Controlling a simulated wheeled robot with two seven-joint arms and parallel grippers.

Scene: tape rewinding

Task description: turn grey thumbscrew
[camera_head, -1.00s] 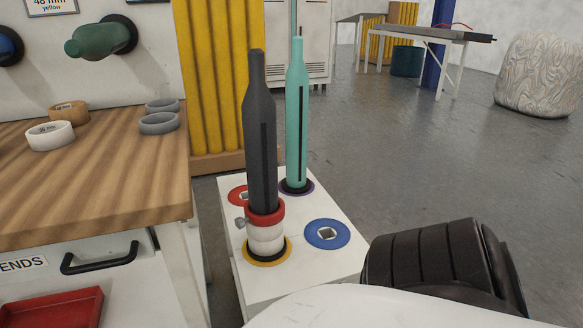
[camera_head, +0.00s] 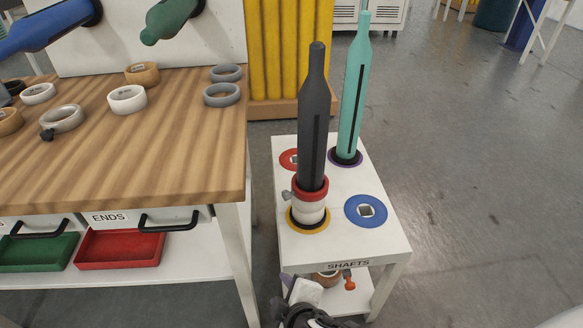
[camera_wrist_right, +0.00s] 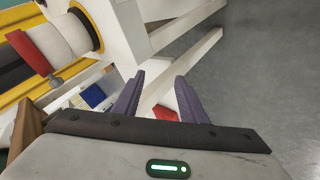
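The grey thumbscrew (camera_head: 288,195) sticks out to the left from the red collar (camera_head: 311,189) at the foot of a dark grey shaft (camera_head: 313,120). The shaft stands upright, with white rings (camera_head: 309,213) below the collar. In the right wrist view the thumbscrew (camera_wrist_right: 56,83) is at the upper left, beside the red collar (camera_wrist_right: 28,52). My right gripper (camera_wrist_right: 160,78) is open, its purple fingers apart and empty, clear of the thumbscrew. In the head view the right gripper (camera_head: 288,284) is low, below the thumbscrew and partly cut off. My left gripper is not seen.
The shaft stand's white top (camera_head: 385,244) also holds a teal shaft (camera_head: 353,90), a blue ring (camera_head: 366,211) and a red ring (camera_head: 289,160). The wooden workbench (camera_head: 180,150) with tape rolls is close on the left. Open floor (camera_head: 480,210) lies right.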

